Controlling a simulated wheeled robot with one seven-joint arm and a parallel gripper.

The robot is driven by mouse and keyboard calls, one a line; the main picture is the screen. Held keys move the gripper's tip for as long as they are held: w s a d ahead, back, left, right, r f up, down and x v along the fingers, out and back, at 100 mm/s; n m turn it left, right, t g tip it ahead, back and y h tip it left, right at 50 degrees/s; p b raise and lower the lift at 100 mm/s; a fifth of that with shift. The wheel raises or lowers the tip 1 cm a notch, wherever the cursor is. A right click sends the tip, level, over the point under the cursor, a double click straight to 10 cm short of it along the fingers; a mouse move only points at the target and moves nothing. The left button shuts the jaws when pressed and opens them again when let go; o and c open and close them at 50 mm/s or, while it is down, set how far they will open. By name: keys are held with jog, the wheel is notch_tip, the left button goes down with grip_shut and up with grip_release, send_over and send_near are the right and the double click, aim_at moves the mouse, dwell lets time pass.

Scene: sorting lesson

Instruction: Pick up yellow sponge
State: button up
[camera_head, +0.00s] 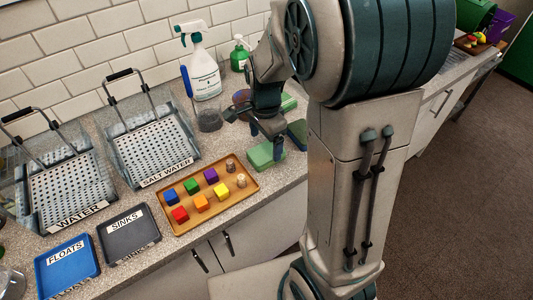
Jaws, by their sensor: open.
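My gripper (266,139) is open over the right part of the counter, fingers pointing down. A green, sponge-like block (262,155) lies on the counter just below its fingertips; I cannot tell whether they touch. A dark blue-green block (297,134) lies to the right of the fingers, and a lighter green piece (289,103) lies behind, partly hidden by my arm. I see no clearly yellow sponge. The only yellow thing near the gripper is a small yellow cube (221,191) on the brown tray.
The brown tray (182,227) holds several coloured cubes and corks. A spray bottle (204,75), a small green bottle (239,54) and a mesh cup (209,119) stand behind. Wire-handled water bins (122,181) and the blue FLOATS (66,266) and dark SINKS (129,236) trays are at left.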

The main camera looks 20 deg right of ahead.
aim_at(266, 151)
jog(key=shift+w+d+f, duration=0.15)
jog(key=shift+f, duration=2.2)
jog(key=c, duration=1.1)
jog(key=shift+c, duration=0.2)
jog(key=shift+r, duration=0.4)
notch_tip(266, 151, up, 4)
jog(key=shift+d+f, duration=0.15)
jog(key=shift+f, duration=0.05)
jog(key=d+r, duration=0.3)
jog(key=d, duration=0.2)
jog(key=w+d+r+b, duration=0.1)
jog(key=d+r, duration=0.2)
jog(key=d, duration=0.3)
jog(key=shift+d+r, duration=0.2)
jog(key=shift+r, duration=0.15)
